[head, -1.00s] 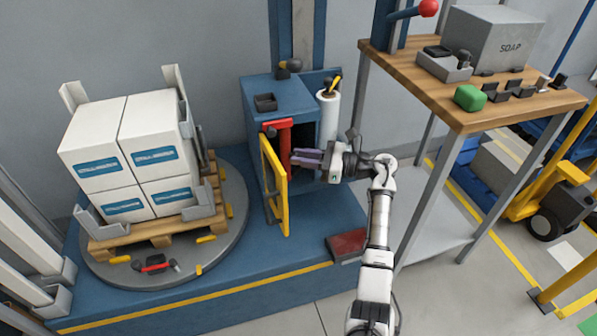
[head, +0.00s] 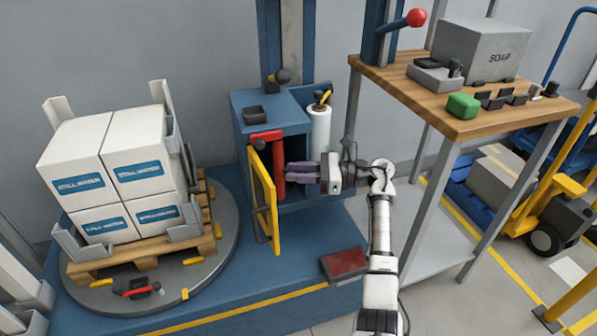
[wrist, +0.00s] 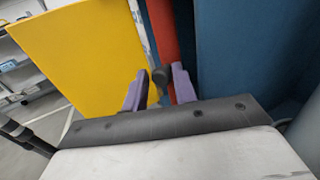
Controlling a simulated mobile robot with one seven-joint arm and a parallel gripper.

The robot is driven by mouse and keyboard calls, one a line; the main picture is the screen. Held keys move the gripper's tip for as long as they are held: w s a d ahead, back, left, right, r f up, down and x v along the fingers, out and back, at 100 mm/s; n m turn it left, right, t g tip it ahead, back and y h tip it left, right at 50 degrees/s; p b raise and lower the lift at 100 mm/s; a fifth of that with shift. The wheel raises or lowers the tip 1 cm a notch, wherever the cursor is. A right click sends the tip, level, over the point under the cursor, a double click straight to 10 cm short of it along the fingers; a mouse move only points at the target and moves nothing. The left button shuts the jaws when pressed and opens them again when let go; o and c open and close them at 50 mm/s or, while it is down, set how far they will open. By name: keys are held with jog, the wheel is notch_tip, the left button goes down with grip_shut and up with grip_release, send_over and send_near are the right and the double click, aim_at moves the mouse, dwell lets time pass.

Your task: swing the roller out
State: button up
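The red upright roller (head: 280,175) stands at the open front of the blue cabinet (head: 270,105), under a red top arm. It shows in the wrist view as a red bar (wrist: 164,40) beyond my fingers. My gripper (head: 290,171) reaches in from the right, its purple fingertips close beside the roller. In the wrist view my gripper (wrist: 158,88) has its fingers apart, with a dark rounded piece (wrist: 160,76) showing between them. I cannot tell whether a finger touches it or the roller.
A yellow door panel (head: 262,200) stands open left of the roller. A white film roll (head: 319,135) is behind my wrist. Water cartons (head: 115,165) sit on a turntable (head: 225,245) at left. A wooden bench (head: 420,100) stands at right.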

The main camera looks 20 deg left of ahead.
aim_at(278, 168)
jog(key=shift+o, duration=1.3)
jog(key=shift+r+t+p, duration=0.2)
jog(key=shift+t+p, duration=0.1)
jog(key=shift+p, duration=0.05)
